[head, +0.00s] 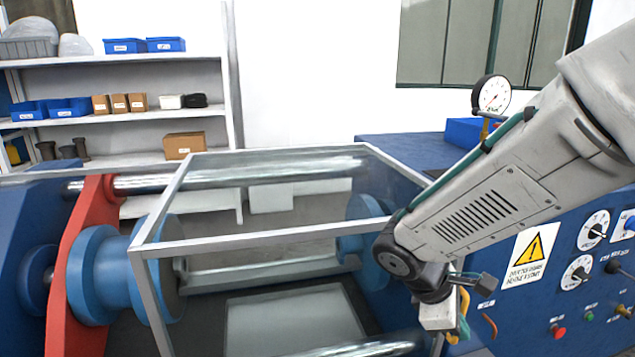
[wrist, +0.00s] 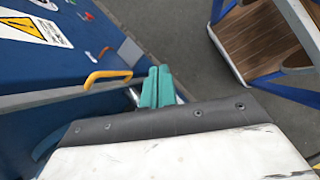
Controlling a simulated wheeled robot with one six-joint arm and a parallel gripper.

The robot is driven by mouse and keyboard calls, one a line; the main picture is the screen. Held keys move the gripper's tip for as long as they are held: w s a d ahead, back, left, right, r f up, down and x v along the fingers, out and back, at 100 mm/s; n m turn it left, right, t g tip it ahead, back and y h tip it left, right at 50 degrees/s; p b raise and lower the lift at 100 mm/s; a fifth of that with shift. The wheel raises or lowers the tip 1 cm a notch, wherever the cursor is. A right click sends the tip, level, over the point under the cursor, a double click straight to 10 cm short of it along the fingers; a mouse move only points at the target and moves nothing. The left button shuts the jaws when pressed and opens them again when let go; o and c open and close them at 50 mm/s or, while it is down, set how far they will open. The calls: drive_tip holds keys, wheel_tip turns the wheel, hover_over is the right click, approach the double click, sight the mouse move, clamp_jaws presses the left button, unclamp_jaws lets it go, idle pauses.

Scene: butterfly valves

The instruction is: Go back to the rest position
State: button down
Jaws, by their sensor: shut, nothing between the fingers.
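My gripper (wrist: 155,88) shows in the wrist view as two teal fingers side by side, pressed together with nothing between them. They point away from the wrist, over a gap beside the blue cabinet (wrist: 60,55). A yellow handle (wrist: 107,78) on the cabinet lies just left of the fingers, apart from them in the picture. In the head view my arm reaches in from the upper right and bends down in front of the blue control panel (head: 570,265). The fingers are mostly hidden there behind my wrist.
A clear box guard with a grey frame (head: 250,240) stands left of my wrist, close to it. Blue flanges (head: 100,275) and a red plate (head: 85,250) are farther left. A pressure gauge (head: 491,95) stands behind my arm. Shelves (head: 110,115) stand at the back left. Grey floor (wrist: 185,45) shows ahead.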

drive_tip(key=s+r+m+y, duration=0.3)
drive_tip(key=s+r+m, duration=0.2)
drive_tip(key=s, duration=0.3)
drive_tip(key=s+d+r+m+t+y, duration=0.1)
drive_tip(key=s+r+m+y, duration=0.2)
drive_tip(key=s+r+m, duration=0.3)
drive_tip(key=shift+s+d+r+m+t+y, duration=0.2)
drive_tip(key=shift+s+d+m+t+y, duration=0.15)
drive_tip(key=shift+s+m, duration=0.6)
drive_tip(key=shift+a, duration=0.1)
